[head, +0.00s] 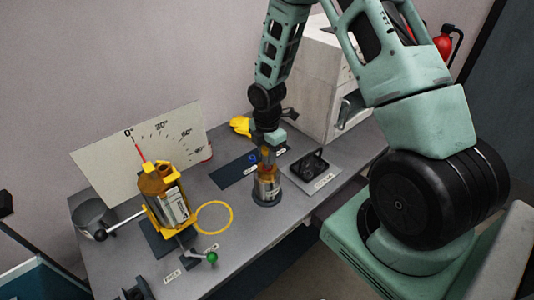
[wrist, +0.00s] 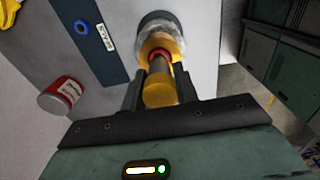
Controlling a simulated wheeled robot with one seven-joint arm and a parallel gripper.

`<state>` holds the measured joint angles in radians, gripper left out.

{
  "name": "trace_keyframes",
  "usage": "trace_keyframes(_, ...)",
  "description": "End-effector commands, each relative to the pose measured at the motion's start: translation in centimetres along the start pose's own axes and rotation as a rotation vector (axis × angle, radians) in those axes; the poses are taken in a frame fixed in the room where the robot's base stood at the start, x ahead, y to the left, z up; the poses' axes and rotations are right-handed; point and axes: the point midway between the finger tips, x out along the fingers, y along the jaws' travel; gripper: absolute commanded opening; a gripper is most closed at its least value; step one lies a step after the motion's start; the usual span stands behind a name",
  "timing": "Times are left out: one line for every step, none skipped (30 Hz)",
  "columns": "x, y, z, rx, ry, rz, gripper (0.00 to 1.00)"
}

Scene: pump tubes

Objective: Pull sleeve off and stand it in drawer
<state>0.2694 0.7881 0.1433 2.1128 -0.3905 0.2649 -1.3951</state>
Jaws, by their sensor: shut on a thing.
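My gripper (head: 268,150) points down over the table. In the wrist view its two fingers (wrist: 160,92) are shut on a yellow cylindrical piece (wrist: 160,88), which looks like the sleeve. Beyond it a red ring (wrist: 161,55) shows, above a glassy amber-and-clear body. In the head view this is an amber bottle-like vessel (head: 267,188) standing upright on a dark round base, with an amber neck below the gripper. I cannot tell whether the sleeve is still seated on the neck. No open drawer is clearly visible.
A black fixture (head: 311,165) sits right of the vessel. A white cabinet (head: 315,80) stands behind. Teal cabinets (wrist: 297,75) show in the wrist view.

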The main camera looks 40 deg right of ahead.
Motion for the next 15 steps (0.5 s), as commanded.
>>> trace_keyframes(-0.5, 0.0, 0.0, 0.000, 0.000, 0.000, 0.00)
trace_keyframes(-0.7, 0.0, 0.0, 0.000, 0.000, 0.000, 0.00)
trace_keyframes(-0.9, 0.0, 0.0, 0.000, 0.000, 0.000, 0.00)
trace_keyframes(-1.0, 0.0, 0.0, 0.000, 0.000, 0.000, 0.00)
trace_keyframes(-1.1, 0.0, 0.0, 0.000, 0.000, 0.000, 0.00)
trace_keyframes(-1.3, 0.0, 0.0, 0.000, 0.000, 0.000, 0.00)
trace_keyframes(-1.5, 0.0, 0.0, 0.000, 0.000, 0.000, 0.00)
trace_keyframes(-1.6, 0.0, 0.0, 0.000, 0.000, 0.000, 0.00)
trace_keyframes(-1.8, 0.0, 0.0, 0.000, 0.000, 0.000, 0.00)
trace_keyframes(-2.0, 0.0, 0.0, 0.000, 0.000, 0.000, 0.00)
trace_keyframes(-2.1, 0.0, 0.0, 0.000, 0.000, 0.000, 0.00)
trace_keyframes(-2.3, 0.0, 0.0, 0.000, 0.000, 0.000, 0.00)
trace_keyframes(-2.4, 0.0, 0.0, 0.000, 0.000, 0.000, 0.00)
trace_keyframes(-2.6, 0.0, 0.0, 0.000, 0.000, 0.000, 0.00)
trace_keyframes(-2.8, 0.0, 0.0, 0.000, 0.000, 0.001, 0.00)
